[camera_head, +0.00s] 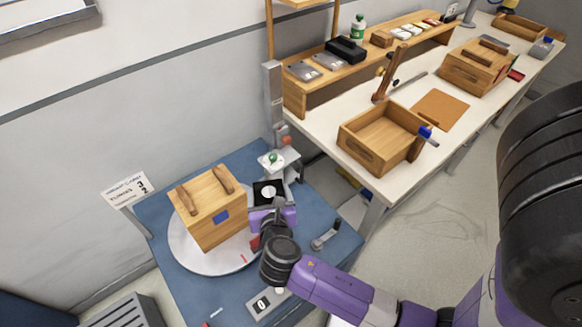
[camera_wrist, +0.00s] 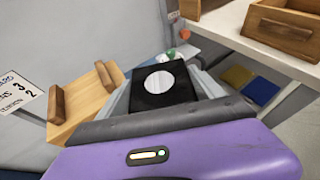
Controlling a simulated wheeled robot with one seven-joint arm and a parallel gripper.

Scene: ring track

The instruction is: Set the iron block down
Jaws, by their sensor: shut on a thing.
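The iron block (camera_head: 268,193) is black and square, with a pale round disc on its upper face. In the wrist view the block (camera_wrist: 160,85) sits between my two fingers. My gripper (camera_head: 270,212) is shut on it, over the blue table (camera_head: 165,215), to the right of a wooden box (camera_head: 215,218). In the wrist view my gripper (camera_wrist: 165,95) has a finger along each side of the block. The block's underside is hidden, and I cannot tell whether it touches anything below.
The wooden box stands on a round pale turntable (camera_head: 185,255). A small white stand (camera_head: 280,158) with a green knob is just behind the block. A lever (camera_head: 325,236) and a counter reading 0 (camera_head: 265,304) lie nearer. A white bench (camera_head: 335,130) with an open drawer box (camera_head: 362,155) is right.

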